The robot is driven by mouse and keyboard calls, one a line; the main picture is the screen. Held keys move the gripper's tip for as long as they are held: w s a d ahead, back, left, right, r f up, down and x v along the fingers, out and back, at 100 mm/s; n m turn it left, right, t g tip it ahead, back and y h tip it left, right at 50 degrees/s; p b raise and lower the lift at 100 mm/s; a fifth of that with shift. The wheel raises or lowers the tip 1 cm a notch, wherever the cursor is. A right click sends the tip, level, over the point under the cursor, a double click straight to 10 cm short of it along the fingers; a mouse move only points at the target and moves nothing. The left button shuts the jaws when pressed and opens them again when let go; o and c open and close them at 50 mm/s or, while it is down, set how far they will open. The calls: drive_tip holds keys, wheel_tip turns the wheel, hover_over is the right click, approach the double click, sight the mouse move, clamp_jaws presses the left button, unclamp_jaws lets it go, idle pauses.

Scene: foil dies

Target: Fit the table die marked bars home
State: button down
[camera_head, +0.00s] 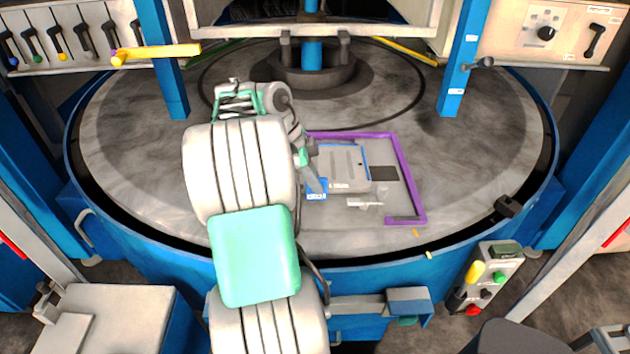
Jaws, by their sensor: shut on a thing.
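A purple frame (404,172) lies on the round grey table (480,160), with its top, right side and lower right corner showing. Inside it is a pale grey die plate (340,163) with a blue edge and a small label at its front. Its mark is too small to read. My gripper (313,181), partly hidden by my arm, is at the die's left front edge and shut on it. A blue tag (317,190) shows beside the fingertips. The die's left part is hidden, and I cannot tell whether it sits flat.
A dark square (384,173) lies right of the die, and a small pale piece (365,203) in front. A blue centre post (312,50) stands behind. Blue uprights (460,60) flank the table. A yellow-handled control box (487,279) is at front right.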

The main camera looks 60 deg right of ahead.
drive_tip(key=shift+f+b, duration=0.85)
drive_tip(key=shift+b, duration=0.05)
drive_tip(key=c, duration=1.4)
unclamp_jaws()
drive_tip(key=shift+o, duration=0.5)
drive_tip(key=shift+a+f, duration=0.1)
drive_tip(key=shift+f, duration=0.1)
drive_tip(key=p+v, duration=0.2)
drive_tip(key=v, duration=0.6)
